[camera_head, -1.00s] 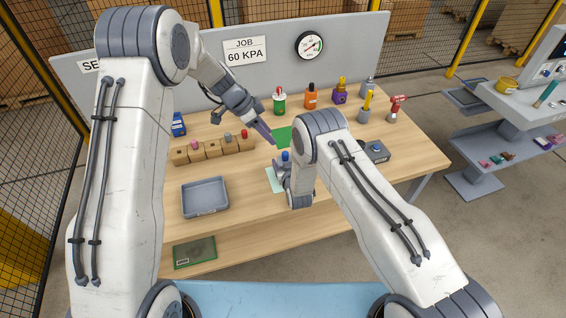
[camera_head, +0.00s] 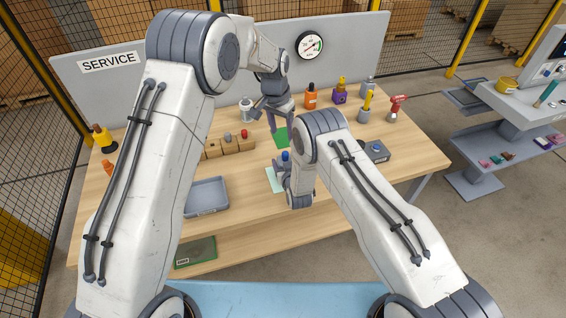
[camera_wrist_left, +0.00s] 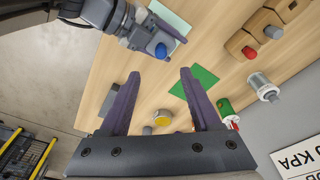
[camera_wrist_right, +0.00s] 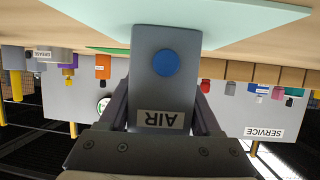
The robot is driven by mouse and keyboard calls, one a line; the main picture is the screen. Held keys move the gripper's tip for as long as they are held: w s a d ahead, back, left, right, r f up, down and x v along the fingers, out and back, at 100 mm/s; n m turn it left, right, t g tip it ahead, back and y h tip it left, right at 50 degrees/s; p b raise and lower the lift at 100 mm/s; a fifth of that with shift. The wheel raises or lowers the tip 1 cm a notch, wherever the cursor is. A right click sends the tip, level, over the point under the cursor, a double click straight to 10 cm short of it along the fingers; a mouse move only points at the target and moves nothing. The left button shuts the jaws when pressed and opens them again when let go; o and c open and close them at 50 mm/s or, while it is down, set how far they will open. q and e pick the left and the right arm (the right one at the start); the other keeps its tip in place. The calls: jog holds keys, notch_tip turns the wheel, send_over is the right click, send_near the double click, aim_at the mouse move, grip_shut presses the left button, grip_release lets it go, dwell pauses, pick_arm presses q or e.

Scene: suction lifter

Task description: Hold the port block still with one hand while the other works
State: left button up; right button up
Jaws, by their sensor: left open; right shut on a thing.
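The port block, grey with a blue port and an AIR label, shows in the right wrist view (camera_wrist_right: 165,90). My right gripper (camera_wrist_right: 162,100) is shut on it from both sides. In the head view my right gripper (camera_head: 286,177) holds it over the pale mint sheet (camera_head: 273,182); mostly its blue port (camera_head: 285,155) shows there. My left gripper (camera_head: 281,124) is open and empty above the green patch (camera_head: 281,139), behind the block. In the left wrist view nothing is between its spread fingers (camera_wrist_left: 160,75), and the blue port (camera_wrist_left: 161,50) lies beyond them.
A wooden rack (camera_head: 230,146) with coloured plugs and a grey tray (camera_head: 207,196) stand to the left. Bottles, including an orange one (camera_head: 310,97), and a red tool (camera_head: 396,108) line the back right.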

aim_at(285, 153)
pick_arm(q)
jog(key=f, duration=0.4)
jog(key=w+f, duration=0.1)
jog(key=f, duration=0.2)
jog(key=d+f, duration=0.1)
jog(key=f, duration=0.3)
jog(key=shift+w+f, duration=0.35)
jog(key=shift+r, duration=0.1)
grip_shut()
